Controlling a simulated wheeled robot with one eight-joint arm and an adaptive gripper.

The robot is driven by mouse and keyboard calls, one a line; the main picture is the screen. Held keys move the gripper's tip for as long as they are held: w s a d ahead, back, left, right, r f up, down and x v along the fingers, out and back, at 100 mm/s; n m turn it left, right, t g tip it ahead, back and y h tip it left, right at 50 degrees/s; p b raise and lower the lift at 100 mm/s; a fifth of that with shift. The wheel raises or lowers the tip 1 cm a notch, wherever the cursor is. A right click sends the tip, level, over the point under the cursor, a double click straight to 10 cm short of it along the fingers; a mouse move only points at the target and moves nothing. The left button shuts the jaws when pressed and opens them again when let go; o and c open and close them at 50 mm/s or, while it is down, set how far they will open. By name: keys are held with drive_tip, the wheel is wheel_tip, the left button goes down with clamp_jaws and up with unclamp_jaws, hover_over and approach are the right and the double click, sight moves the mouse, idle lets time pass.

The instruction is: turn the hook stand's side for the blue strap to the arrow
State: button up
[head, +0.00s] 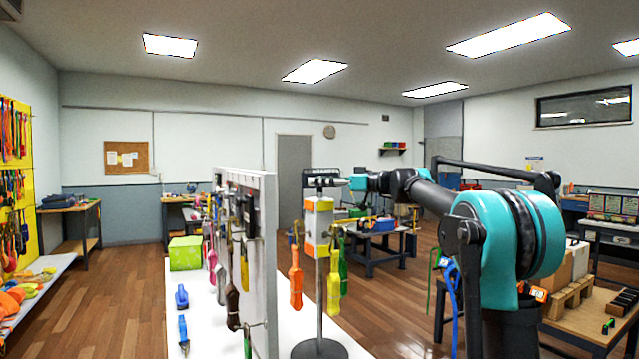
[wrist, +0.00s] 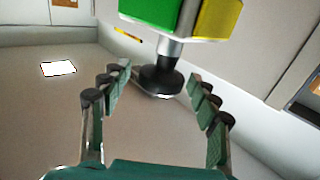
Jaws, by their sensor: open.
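The hook stand (head: 319,245) rises from a round dark base, with a block showing orange and white faces. Orange (head: 295,280), yellow (head: 334,288) and green (head: 343,270) straps hang around it. My gripper (head: 325,181) is at the stand's top in the head view. In the wrist view my gripper (wrist: 157,76) is open, its fingers on either side of a black knob (wrist: 160,80) on a short metal stem; contact cannot be told. The block's green and yellow faces (wrist: 218,18) show there. A blue strap (head: 453,290) hangs at the right by my arm. I cannot make out the arrow.
A grey upright panel (head: 262,250) with hanging straps stands close to the left of the stand. A white table (head: 205,335) holds blue items and a green box (head: 185,253). A bench with cartons (head: 570,325) is at the right. Wooden floor is open at the left.

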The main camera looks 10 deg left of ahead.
drive_tip(key=shift+a, duration=0.2)
drive_tip(key=shift+c, duration=0.3)
clamp_jaws()
